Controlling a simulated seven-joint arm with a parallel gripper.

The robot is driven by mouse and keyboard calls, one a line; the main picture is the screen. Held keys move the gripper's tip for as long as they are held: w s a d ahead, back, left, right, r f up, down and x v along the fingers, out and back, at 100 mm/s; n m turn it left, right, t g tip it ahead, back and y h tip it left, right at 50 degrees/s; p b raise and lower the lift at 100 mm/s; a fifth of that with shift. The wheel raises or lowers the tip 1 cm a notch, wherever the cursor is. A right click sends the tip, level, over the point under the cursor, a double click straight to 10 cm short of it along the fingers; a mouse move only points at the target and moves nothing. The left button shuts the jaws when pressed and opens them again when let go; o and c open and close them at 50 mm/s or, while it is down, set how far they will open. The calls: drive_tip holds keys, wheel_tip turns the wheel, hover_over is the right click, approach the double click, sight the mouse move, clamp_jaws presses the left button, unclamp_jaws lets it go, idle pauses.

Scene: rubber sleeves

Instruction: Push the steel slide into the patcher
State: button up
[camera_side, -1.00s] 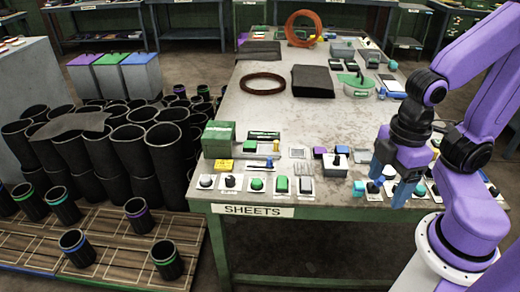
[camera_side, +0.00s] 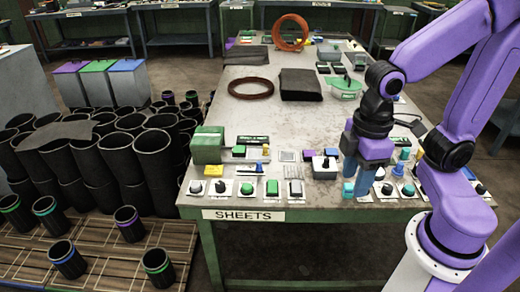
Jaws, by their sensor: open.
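My gripper (camera_side: 358,184) has blue fingers and points down, apart and empty, over the right part of the front row of small fittings on the table. A white plate with a small grey block (camera_side: 295,188) stands in that row, left of my gripper. I cannot tell whether this block is the steel slide. A green box (camera_side: 207,146) stands at the table's front left corner; I cannot tell which thing is the patcher. My fingers hide some of the small fittings behind them.
The worktable (camera_side: 240,115) carries a red-brown ring (camera_side: 250,87), a folded black sheet (camera_side: 300,85) and a standing orange ring (camera_side: 291,32). Black sleeves (camera_side: 150,155) stand crowded at the left. The table's middle is mostly bare. A black-knobbed fitting (camera_side: 325,165) sits just left of my gripper.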

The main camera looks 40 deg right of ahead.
drive_tip(key=w+a+r+m, duration=0.1)
drive_tip(key=w+a+m, duration=0.25)
drive_tip(key=w, duration=0.95)
drive_tip(key=m, duration=1.2)
hover_over(265, 145)
wheel_tip(265, 145, down, 7)
wheel_tip(265, 145, down, 18)
drive_tip(key=shift+s+r, duration=0.1)
drive_tip(key=shift+r, duration=0.1)
clamp_jaws()
